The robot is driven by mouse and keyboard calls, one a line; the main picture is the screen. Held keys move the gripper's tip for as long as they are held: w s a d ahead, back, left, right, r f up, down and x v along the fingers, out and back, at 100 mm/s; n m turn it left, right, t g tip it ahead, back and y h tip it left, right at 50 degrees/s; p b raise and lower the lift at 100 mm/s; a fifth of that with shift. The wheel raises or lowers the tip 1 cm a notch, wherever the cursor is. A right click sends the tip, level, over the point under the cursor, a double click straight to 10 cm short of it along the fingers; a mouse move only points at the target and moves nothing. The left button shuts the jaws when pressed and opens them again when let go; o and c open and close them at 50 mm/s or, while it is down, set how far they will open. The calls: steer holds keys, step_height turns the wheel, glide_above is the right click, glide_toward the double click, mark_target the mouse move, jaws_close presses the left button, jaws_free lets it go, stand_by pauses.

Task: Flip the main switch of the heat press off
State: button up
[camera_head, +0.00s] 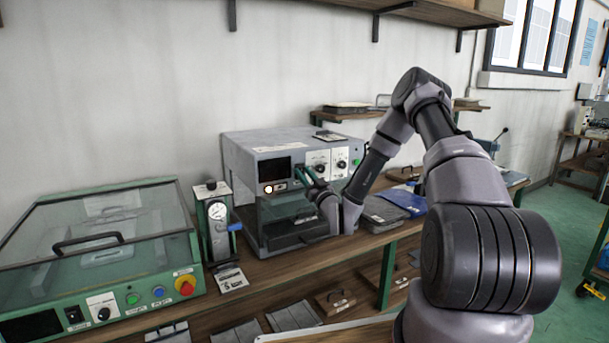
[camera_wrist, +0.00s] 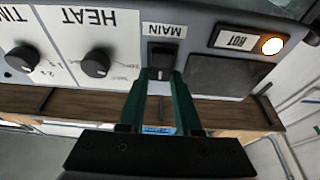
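The heat press (camera_head: 240,160) is a grey box on the bench in the head view, with a dark display and two knobs on its front. In the wrist view its panel (camera_wrist: 215,25) appears upside down. The main switch (camera_wrist: 162,58) is a black rocker under the label MAIN. Contact cannot be told. In the head view my gripper (camera_head: 306,177) is in front of the panel and hides the switch.
An orange-white lamp (camera_wrist: 272,45) glows beside the HOT label. The HEAT knob (camera_wrist: 97,62) is close to the switch. A gauge stand (camera_head: 216,225) and a green glass-lidded machine (camera_head: 100,245) stand left of the press. Trays (camera_head: 385,213) lie to its right.

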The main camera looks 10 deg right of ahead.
steer(key=shift+o, duration=0.7)
steer(key=v, duration=1.1)
steer(key=shift+w, duration=0.1)
